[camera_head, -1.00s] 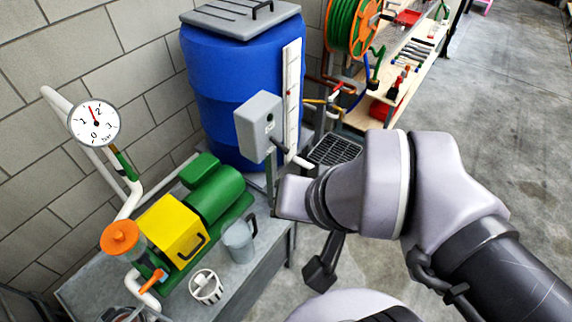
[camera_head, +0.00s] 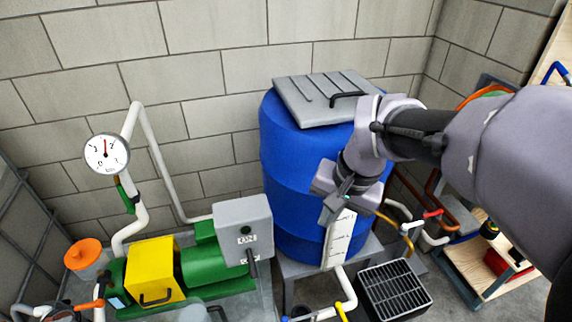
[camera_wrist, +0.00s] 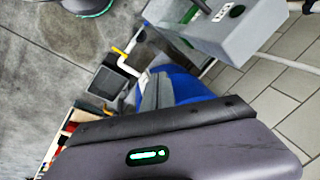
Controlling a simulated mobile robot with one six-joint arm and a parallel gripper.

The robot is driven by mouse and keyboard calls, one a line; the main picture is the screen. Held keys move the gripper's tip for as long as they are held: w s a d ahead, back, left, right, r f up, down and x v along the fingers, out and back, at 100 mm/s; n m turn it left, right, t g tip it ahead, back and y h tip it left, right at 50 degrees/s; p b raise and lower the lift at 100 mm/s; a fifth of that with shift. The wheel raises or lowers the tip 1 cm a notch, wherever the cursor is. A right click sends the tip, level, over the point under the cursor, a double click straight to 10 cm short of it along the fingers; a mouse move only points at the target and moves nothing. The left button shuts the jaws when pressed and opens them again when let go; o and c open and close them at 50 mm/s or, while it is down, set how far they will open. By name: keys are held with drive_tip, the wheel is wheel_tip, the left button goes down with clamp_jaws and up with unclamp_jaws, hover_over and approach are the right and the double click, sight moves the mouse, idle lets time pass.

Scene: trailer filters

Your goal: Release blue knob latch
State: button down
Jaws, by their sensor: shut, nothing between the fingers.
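I cannot make out a blue knob latch in either view now. The large blue barrel (camera_head: 285,160) stands against the wall in the head view, with a grey lid (camera_head: 325,97) and black lid handle on top. My gripper (camera_head: 333,211) is in front of the barrel, above its white level scale (camera_head: 340,240), and points downward; it is shut and empty. Whether it touches the barrel is unclear. A patch of the barrel (camera_wrist: 183,86) shows in the wrist view, where my own wrist housing fills the lower part.
A grey switch box (camera_head: 240,225) stands left of the barrel, by the green and yellow pump (camera_head: 155,270). A pressure gauge (camera_head: 106,154) is on white piping. A black floor grate (camera_head: 393,292) lies front right. A wooden shelf (camera_head: 490,265) and my arm occupy the right.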

drive_tip(key=w+a+f+g, duration=0.1)
drive_tip(key=w+f+g, duration=0.1)
drive_tip(key=w+f, duration=0.6)
drive_tip(key=w+a+f+g, duration=0.2)
drive_tip(key=w+f, duration=0.1)
drive_tip(key=f, duration=0.9)
wheel_tip(320, 180, down, 20)
drive_tip(key=s+a+g, duration=0.1)
drive_tip(key=g, duration=0.1)
drive_tip(key=shift+a+b, duration=0.2)
drive_tip(key=shift+b, duration=0.15)
drive_tip(key=s+a+f+b, duration=0.2)
drive_tip(key=s+f+b, duration=0.2)
drive_tip(key=s+f, duration=0.3)
drive_tip(key=shift+x, duration=1.2)
drive_tip(key=shift+a, duration=0.1)
